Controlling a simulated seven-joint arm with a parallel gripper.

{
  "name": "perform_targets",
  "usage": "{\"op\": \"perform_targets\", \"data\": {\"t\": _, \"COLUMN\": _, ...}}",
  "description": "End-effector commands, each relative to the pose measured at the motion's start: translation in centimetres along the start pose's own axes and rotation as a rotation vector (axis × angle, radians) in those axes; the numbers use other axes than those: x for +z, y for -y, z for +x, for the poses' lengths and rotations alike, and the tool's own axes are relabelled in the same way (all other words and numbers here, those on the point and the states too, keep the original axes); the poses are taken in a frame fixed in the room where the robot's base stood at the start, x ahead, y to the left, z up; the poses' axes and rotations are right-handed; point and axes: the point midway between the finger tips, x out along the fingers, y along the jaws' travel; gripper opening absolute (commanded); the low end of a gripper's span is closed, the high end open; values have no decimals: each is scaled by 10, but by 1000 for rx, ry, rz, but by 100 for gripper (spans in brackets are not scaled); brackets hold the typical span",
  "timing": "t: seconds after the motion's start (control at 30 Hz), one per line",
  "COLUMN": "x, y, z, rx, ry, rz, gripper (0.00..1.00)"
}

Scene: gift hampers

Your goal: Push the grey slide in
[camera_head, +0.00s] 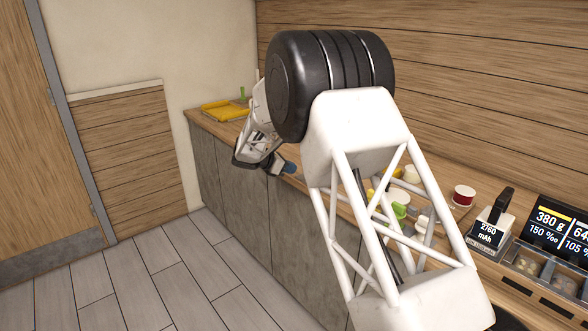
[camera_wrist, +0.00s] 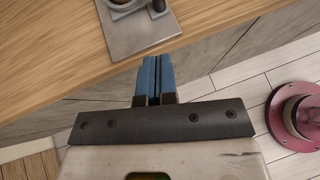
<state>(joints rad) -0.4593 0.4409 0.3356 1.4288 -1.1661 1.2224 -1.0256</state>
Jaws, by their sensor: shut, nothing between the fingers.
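A flat grey metal plate (camera_wrist: 145,36) lies on the wooden counter near its front edge in the wrist view. It may be the grey slide, but its far part is cut off by the frame. A ring-shaped part and a dark peg show on it. My gripper (camera_wrist: 158,58) is shut and empty, its blue fingers together. The fingertips appear just short of the plate's near edge; I cannot tell their height. In the head view my gripper (camera_head: 289,167) is by the counter's front edge, and the plate is not discernible there.
The wooden counter (camera_head: 212,121) runs along the wall. A yellow tray (camera_head: 224,111) lies at its far end. A red-and-white cup (camera_head: 463,195), a scale-like device (camera_head: 488,236) and a dark display (camera_head: 556,226) stand at right. My arm hides the middle.

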Motion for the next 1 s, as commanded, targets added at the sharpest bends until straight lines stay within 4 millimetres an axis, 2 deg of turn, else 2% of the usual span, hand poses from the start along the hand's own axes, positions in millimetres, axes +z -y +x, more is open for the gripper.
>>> {"op": "perform_targets", "data": {"t": 0.63, "x": 1, "y": 1, "z": 92, "rx": -2, "ry": 1, "rz": 1, "gripper": 0}}
{"op": "perform_targets", "data": {"t": 1.0, "x": 19, "y": 0, "z": 120, "rx": -1, "ry": 0, "rz": 1, "gripper": 0}}
